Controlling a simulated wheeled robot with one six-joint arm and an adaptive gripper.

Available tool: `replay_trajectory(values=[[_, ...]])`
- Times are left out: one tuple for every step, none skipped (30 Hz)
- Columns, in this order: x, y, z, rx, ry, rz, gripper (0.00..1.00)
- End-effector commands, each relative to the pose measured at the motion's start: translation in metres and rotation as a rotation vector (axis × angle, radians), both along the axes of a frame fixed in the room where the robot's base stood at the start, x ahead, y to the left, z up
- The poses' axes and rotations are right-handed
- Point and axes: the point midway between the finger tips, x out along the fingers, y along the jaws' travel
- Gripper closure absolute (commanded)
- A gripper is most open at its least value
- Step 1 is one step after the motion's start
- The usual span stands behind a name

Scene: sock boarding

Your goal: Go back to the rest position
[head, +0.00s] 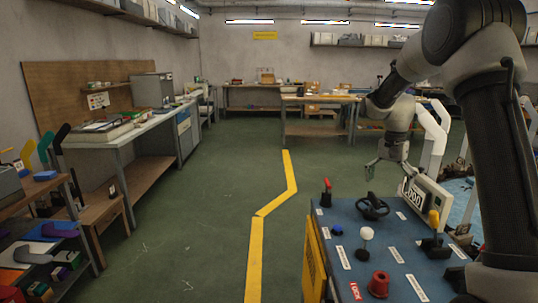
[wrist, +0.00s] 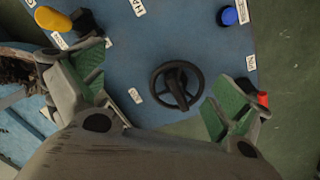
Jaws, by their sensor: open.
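My gripper (head: 386,172) hangs at the end of my arm over the back part of the blue control panel (head: 345,208). In the wrist view its two green-padded fingers (wrist: 160,98) are spread wide apart with nothing between them. Below, between the fingers, is a black handwheel (wrist: 176,85) on the panel; it also shows in the head view (head: 372,206). The gripper looks apart from it. A blue button (wrist: 229,16) and a yellow-handled lever (wrist: 52,19) are beyond the fingertips. A red part (wrist: 263,99) is partly hidden by the right finger.
A workbench (head: 140,132) and a shelf (head: 50,232) stand at left. Open green floor with a yellow line (head: 256,240) lies between.

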Motion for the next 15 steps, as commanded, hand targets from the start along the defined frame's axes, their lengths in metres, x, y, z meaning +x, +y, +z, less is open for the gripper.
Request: replay_trajectory(values=[[-0.019,0.002,0.011,0.005,-0.005,0.071,0.00],[-0.030,0.003,0.016,0.009,-0.008,0.118,0.00],[-0.046,0.004,0.024,0.013,-0.012,0.178,0.00],[-0.058,0.005,0.030,0.016,-0.017,0.222,0.00],[-0.071,0.006,0.036,0.018,-0.023,0.268,0.00],[-0.089,0.008,0.044,0.021,-0.034,0.327,0.00],[-0.103,0.009,0.051,0.022,-0.042,0.371,0.00],[-0.117,0.010,0.057,0.022,-0.050,0.413,0.00],[-0.137,0.012,0.064,0.022,-0.064,0.470,0.00],[-0.152,0.013,0.069,0.021,-0.074,0.508,0.00],[-0.166,0.014,0.074,0.019,-0.087,0.544,0.00],[-0.185,0.016,0.079,0.015,-0.102,0.588,0.00],[-0.199,0.017,0.083,0.012,-0.114,0.618,0.00],[-0.213,0.018,0.086,0.008,-0.127,0.645,0.00],[-0.231,0.019,0.089,0.002,-0.145,0.677,0.00]])
